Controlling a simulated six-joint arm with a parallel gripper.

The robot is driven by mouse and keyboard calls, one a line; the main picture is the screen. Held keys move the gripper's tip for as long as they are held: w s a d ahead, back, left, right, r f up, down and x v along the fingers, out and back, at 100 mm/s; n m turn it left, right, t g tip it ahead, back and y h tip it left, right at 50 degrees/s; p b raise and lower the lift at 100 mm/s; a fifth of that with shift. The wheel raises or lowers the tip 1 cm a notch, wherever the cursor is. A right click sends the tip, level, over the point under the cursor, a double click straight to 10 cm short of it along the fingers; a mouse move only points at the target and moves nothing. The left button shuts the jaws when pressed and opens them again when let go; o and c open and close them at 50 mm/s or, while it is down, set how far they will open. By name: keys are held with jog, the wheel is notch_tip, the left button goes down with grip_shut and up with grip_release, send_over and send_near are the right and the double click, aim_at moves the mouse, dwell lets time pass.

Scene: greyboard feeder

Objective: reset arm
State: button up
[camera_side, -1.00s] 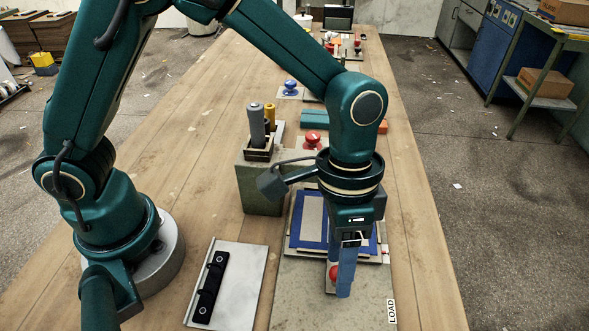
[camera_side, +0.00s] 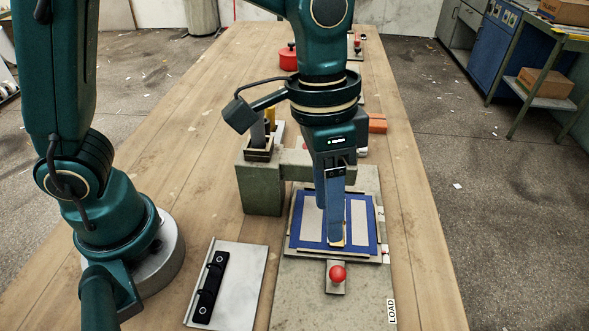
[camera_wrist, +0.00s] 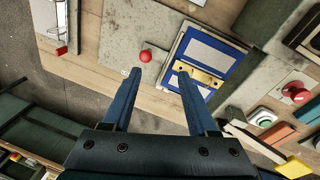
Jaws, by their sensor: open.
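My gripper (camera_side: 337,241) points down above the blue-framed board (camera_side: 369,236) in the side view. In the wrist view its two fingers (camera_wrist: 157,73) are apart with nothing between them. A red ball knob (camera_side: 337,273) stands on a small plate in front of the board, clear of the fingers. It also shows in the wrist view (camera_wrist: 145,56), just beyond the left fingertip. The blue-framed board (camera_wrist: 223,56) lies beyond the right finger there, with a brass-coloured strip (camera_wrist: 200,75) across its near side.
A white plate (camera_side: 243,285) with a black handle (camera_side: 208,285) lies at front left. A grey-green block (camera_side: 261,187) with upright cylinders stands behind. A red round pot (camera_side: 288,58) and an orange block (camera_side: 377,123) are farther back.

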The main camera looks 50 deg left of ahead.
jog(key=s+a+r+n+t+y, duration=0.1)
jog(key=s+a+r+n+t, duration=0.1)
jog(key=a, duration=0.5)
jog(key=s+a+r+n+t+y, duration=0.1)
jog(key=s+a+r+n+t, duration=0.1)
jog(key=a, duration=0.5)
jog(key=shift+s+a+n+t, duration=0.2)
jog(key=shift+s+n+t, duration=0.7)
jog(key=shift+s, duration=0.35)
